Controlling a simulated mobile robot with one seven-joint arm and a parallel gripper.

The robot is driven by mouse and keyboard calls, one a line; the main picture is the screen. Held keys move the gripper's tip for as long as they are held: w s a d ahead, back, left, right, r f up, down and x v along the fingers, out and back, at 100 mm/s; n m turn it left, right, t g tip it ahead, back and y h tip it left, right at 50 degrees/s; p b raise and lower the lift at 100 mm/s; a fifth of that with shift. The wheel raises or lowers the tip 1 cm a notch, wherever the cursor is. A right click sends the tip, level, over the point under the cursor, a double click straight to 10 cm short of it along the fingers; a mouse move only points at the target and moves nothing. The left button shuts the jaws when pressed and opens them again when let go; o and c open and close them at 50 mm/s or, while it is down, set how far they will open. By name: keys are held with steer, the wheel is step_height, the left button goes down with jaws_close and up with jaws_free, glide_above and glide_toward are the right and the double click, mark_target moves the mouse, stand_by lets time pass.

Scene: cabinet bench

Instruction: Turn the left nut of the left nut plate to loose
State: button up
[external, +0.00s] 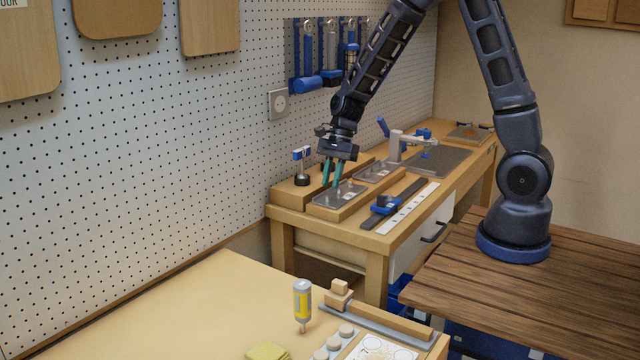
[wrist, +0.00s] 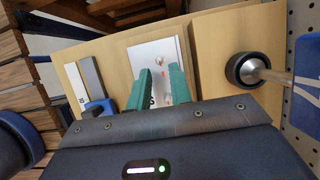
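The left nut plate (external: 325,200) is a grey metal plate on a wooden block near the bench's front left end. In the wrist view the plate (wrist: 146,53) lies between and beyond my fingers. A small nut (wrist: 166,62) shows on it, and small detail between the fingers is too small to make out. My gripper (external: 332,185) points down over this plate, its two teal fingers apart. In the wrist view my gripper (wrist: 160,78) has a clear gap and holds nothing visible. Whether the fingertips touch the plate or a nut, I cannot tell.
A second nut plate (external: 371,174) lies just behind. A round black-based post (external: 302,179) stands to the left; its base (wrist: 246,70) is close in the wrist view. A blue slider on a rail (external: 385,205) lies to the right. The pegboard wall borders the bench.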

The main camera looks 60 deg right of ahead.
mark_target(327, 198)
steer(key=shift+x, duration=1.55)
steer(key=shift+c, duration=0.4)
jaws_close()
